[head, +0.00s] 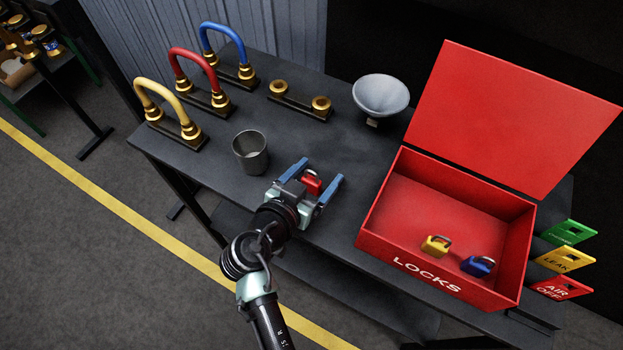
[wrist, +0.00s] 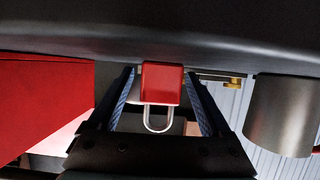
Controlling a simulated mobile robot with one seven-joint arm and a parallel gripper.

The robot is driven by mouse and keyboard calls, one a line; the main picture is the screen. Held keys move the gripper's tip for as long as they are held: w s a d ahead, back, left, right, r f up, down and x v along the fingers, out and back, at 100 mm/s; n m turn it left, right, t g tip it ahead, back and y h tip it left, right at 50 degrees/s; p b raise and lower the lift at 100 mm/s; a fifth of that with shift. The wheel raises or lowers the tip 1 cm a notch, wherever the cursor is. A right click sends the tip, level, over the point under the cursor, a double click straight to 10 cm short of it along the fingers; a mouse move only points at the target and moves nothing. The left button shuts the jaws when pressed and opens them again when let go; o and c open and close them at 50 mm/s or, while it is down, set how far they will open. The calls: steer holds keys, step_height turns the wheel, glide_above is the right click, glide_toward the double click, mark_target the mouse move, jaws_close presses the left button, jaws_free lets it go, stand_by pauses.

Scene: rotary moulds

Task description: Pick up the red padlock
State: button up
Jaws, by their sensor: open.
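The red padlock (head: 312,183) is on the dark table, between the two blue fingers of my gripper (head: 313,180). In the wrist view the red padlock (wrist: 161,84) shows its body between the fingertips, with its silver shackle pointing toward the palm. My gripper (wrist: 161,90) is open, with a gap visible on each side of the padlock body. Whether the padlock touches either finger cannot be told from the head view.
A grey cup (head: 250,152) stands close left of my gripper. An open red box (head: 448,211) at the right holds a yellow padlock (head: 436,246) and a blue padlock (head: 477,265). A grey bowl (head: 381,95) and coloured hose loops on brass fittings stand behind.

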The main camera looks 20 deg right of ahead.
steer(key=shift+w+d+f, duration=0.1)
steer(key=shift+d, duration=0.05)
jaws_close()
stand_by(0.4)
